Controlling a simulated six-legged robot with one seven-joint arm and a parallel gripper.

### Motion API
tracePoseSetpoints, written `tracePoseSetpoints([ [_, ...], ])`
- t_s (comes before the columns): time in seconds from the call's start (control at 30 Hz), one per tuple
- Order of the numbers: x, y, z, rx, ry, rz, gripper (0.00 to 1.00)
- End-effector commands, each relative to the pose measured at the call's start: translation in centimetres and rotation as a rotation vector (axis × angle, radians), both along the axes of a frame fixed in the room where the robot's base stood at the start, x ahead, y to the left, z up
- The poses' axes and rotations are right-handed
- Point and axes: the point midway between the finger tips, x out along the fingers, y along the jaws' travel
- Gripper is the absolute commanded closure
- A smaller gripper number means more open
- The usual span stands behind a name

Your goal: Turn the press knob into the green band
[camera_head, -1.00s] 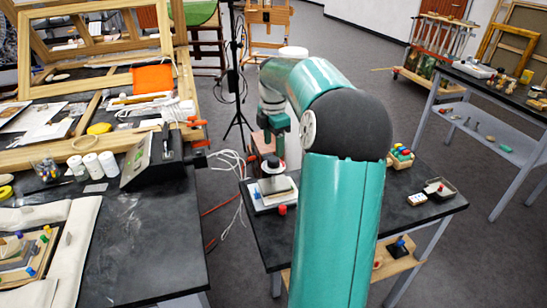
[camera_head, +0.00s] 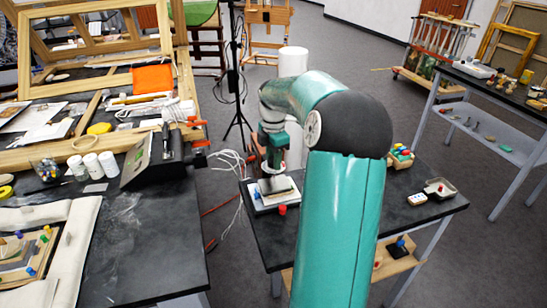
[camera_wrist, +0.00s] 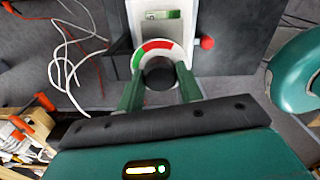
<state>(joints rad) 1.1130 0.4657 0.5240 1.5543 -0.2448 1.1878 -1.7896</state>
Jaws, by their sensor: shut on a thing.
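The press (camera_head: 278,190) stands on the dark table in the head view, with a pale base and a dark upper part. My gripper (camera_head: 272,172) is lowered onto its top. In the wrist view my gripper (camera_wrist: 160,74) has its two green fingers on either side of the black press knob (camera_wrist: 160,76), shut on it. A dial ring (camera_wrist: 158,44) lies around the knob, with a red band at the top, white parts, and the green band (camera_wrist: 138,58) on the left. No pointer mark on the knob can be made out.
A red knob (camera_wrist: 207,43) sticks out beside the press. White cables (camera_wrist: 62,50) hang left of the table. A box of coloured pieces (camera_head: 401,157) and a small tray (camera_head: 440,190) are on the table's right. A cluttered bench (camera_head: 140,240) stands at the left.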

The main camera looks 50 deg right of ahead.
Motion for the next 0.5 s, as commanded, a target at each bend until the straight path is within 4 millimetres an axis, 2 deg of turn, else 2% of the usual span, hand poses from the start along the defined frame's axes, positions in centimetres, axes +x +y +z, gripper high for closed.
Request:
tracePoseSetpoints([
  [0.27,0.03,0.01,0.09,0.0,-0.001,-0.05,0.87],
  [0.5,0.07,0.04,0.13,-0.001,-0.001,-0.186,0.87],
])
